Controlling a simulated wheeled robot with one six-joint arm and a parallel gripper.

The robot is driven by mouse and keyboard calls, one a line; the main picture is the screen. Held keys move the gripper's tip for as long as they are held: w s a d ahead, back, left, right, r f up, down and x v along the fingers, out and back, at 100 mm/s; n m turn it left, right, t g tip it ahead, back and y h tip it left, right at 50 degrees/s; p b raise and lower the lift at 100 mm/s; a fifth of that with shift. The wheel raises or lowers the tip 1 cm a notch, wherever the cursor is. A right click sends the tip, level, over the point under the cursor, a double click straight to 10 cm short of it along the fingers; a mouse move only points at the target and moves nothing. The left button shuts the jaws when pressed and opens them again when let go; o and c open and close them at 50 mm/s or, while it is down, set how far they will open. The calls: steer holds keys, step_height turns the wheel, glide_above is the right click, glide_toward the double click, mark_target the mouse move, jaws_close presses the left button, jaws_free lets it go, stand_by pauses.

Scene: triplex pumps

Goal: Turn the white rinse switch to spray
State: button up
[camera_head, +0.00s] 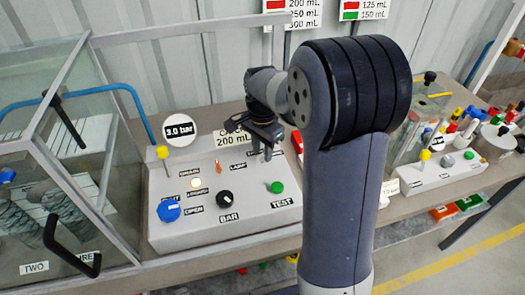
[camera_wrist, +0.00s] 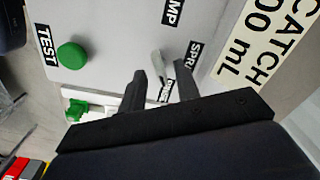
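The white rinse switch (camera_wrist: 159,64) is a short pale lever on the grey panel in the wrist view. It stands between the two dark fingers of my gripper (camera_wrist: 161,76), with a gap visible on each side. The SPRAY label (camera_wrist: 194,54) is to the right of the lever, and a partly hidden label, apparently RINSE, is between the fingers. In the head view my gripper (camera_head: 263,142) is over the back right part of the control panel (camera_head: 240,177). The switch cannot be made out clearly there.
A green TEST knob (camera_head: 276,187), a black BAR knob (camera_head: 225,199), a blue knob (camera_head: 168,210) and a yellow-tipped lever (camera_head: 162,153) are on the same panel. A CATCH 200 mL sign (camera_wrist: 262,50) stands close by. A glass-walled case (camera_head: 75,150) is at left.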

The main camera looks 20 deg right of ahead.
steer(key=shift+f, duration=0.6)
jaws_close()
